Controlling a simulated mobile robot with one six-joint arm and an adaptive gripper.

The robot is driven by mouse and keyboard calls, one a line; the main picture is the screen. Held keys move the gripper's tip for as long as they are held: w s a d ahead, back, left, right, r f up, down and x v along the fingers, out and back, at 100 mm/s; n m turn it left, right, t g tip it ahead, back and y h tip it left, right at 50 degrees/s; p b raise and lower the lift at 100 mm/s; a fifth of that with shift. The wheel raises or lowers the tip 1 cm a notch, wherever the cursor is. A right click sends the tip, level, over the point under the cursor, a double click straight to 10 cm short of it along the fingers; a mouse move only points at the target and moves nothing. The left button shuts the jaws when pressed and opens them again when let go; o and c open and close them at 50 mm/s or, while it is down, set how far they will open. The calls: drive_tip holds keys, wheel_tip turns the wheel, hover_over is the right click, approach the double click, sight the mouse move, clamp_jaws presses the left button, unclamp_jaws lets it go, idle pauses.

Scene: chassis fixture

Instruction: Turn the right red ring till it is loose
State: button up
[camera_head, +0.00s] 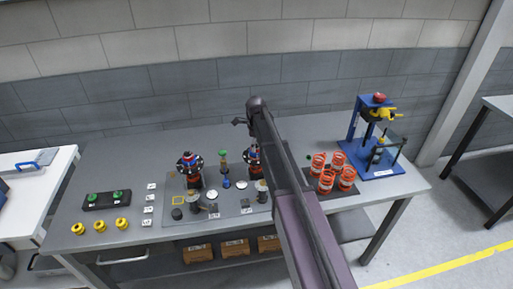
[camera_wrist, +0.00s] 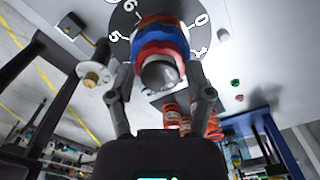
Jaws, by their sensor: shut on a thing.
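In the wrist view my gripper (camera_wrist: 160,80) has one finger on each side of a round fitting and is shut on its red ring (camera_wrist: 157,50). A blue band (camera_wrist: 160,34) lies directly behind the ring, and a grey rounded end (camera_wrist: 160,74) sticks out in front. A dark dial plate with white numbers (camera_wrist: 117,42) lies behind it.
Orange-red coil springs (camera_head: 326,172) stand right of my arm, with a blue press (camera_head: 378,135) beyond. The grey mat (camera_head: 225,208) holds several small parts. Yellow knobs (camera_head: 101,226) and a black box with green buttons (camera_head: 106,199) sit left. The table's back left is clear.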

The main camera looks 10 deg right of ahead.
drive_tip(key=n, duration=0.5)
drive_tip(key=shift+n, duration=0.4)
drive_tip(key=n, duration=0.6)
drive_tip(key=shift+n, duration=0.3)
drive_tip(key=o, duration=0.9)
drive_tip(key=shift+r, duration=0.15)
wheel_tip(320, 180, up, 7)
drive_tip(key=p, duration=0.7)
